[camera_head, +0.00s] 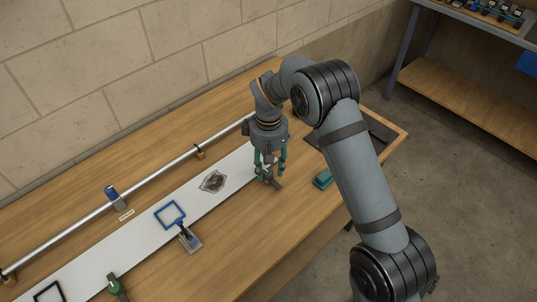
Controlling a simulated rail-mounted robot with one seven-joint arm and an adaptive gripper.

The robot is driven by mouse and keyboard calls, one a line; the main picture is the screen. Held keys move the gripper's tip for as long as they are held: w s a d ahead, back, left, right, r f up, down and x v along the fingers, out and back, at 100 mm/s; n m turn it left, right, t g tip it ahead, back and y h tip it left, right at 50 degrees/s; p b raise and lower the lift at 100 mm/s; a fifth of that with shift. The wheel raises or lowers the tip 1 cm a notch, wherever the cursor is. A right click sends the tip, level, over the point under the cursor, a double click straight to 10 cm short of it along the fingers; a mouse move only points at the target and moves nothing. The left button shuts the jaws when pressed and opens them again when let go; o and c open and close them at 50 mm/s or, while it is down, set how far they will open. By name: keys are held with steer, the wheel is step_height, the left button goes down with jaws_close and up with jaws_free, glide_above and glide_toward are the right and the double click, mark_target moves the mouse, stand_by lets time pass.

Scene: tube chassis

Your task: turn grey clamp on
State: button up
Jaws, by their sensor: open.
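My gripper (269,172) points down over the far right part of the white strip, with its two teal fingers apart. A small dark grey piece (276,184) shows right below and between the fingers; it may be the grey clamp, but the fingers partly hide it. I cannot tell whether the fingers touch it or how its lever stands.
A long metal tube (160,168) with a blue clamp (111,192) runs behind the white strip (130,243). A green block (322,179) lies right of my gripper. The front wood is clear.

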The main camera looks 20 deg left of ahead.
mark_target(269, 173)
step_height(269, 173, up, 10)
steer(key=shift+r, duration=0.15)
stand_by(0.6)
step_height(269, 173, down, 12)
stand_by(0.4)
steer(key=shift+m, duration=0.3)
steer(key=shift+r, duration=0.15)
